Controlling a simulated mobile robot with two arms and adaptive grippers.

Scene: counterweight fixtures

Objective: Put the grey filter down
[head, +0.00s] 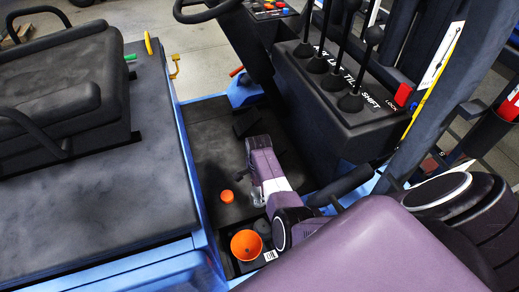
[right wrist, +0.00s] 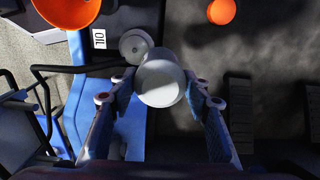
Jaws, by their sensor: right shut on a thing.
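The grey filter (right wrist: 160,82) is a pale round cylinder, seen end-on in the right wrist view. My right gripper (right wrist: 160,95) is shut on it, with one finger on each side. In the head view the gripper (head: 258,194) is low over the dark footwell floor, and the filter is mostly hidden by it. I cannot tell whether the filter touches anything below. A smaller grey round part (right wrist: 134,42) shows just beyond the filter. My left gripper is not in view.
An orange funnel (head: 246,245) stands beside a black case labelled OIL (right wrist: 99,39). An orange cap (head: 227,197) sits left of the gripper. The lever console (head: 330,95) rises behind, and the seat base (head: 90,190) is at left. Dark floor (head: 205,135) between them is partly clear.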

